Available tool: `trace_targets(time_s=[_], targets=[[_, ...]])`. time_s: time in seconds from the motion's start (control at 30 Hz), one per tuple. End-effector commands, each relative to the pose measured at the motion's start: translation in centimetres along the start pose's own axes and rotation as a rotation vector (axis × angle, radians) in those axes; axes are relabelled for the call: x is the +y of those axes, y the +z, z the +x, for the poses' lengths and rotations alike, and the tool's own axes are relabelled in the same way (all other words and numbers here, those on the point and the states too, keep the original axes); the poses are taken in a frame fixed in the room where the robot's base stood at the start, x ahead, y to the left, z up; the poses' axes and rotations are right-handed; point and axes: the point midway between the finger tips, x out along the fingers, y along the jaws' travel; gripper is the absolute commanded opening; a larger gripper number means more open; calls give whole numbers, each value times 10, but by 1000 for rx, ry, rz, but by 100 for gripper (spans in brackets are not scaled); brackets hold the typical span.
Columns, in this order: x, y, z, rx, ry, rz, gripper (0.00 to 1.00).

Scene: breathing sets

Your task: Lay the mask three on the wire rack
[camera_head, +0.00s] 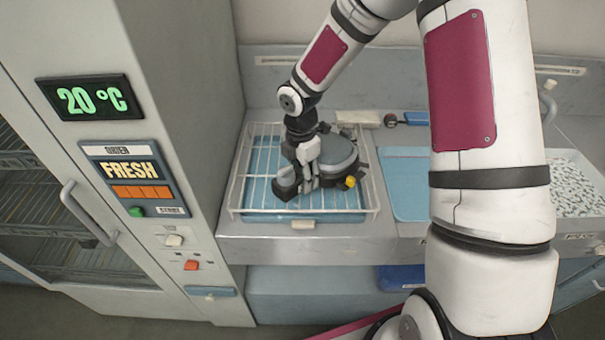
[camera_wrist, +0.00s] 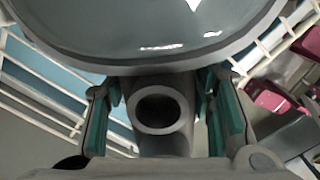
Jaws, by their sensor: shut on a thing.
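The grey mask (camera_head: 338,158), with a large glossy round visor and a yellow part at its right, is over the white wire rack (camera_head: 234,190) on the steel counter. I cannot tell whether the mask touches the wires. My gripper (camera_head: 307,182) comes down from above and is shut on the mask at its front left. In the wrist view, my gripper's teal pads (camera_wrist: 165,115) stand on both sides of a grey tube port of the mask (camera_wrist: 150,42). The visor fills the top of that view. The rack's wires (camera_wrist: 40,110) show beyond it. A blue surface lies under the rack.
A tall cabinet (camera_head: 190,130) with a green display and a handle stands close on the left. A pale blue mat (camera_head: 405,190) lies right of the rack, partly hidden by my arm. A bin of small white pieces (camera_head: 578,185) is at far right. Small items lie behind the rack.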

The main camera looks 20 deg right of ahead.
Motion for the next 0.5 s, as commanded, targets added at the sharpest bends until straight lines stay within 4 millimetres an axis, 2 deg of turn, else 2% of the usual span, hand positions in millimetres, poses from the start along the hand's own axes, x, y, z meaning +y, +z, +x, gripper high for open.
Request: trace_targets(time_s=[0.2,0.23,0.3,0.5], targets=[[1,0,0,-1,3,0,4],[1,0,1,0,1,0,53],[0,0,1,0,1,0,69],[0,0,1,0,1,0,69]])
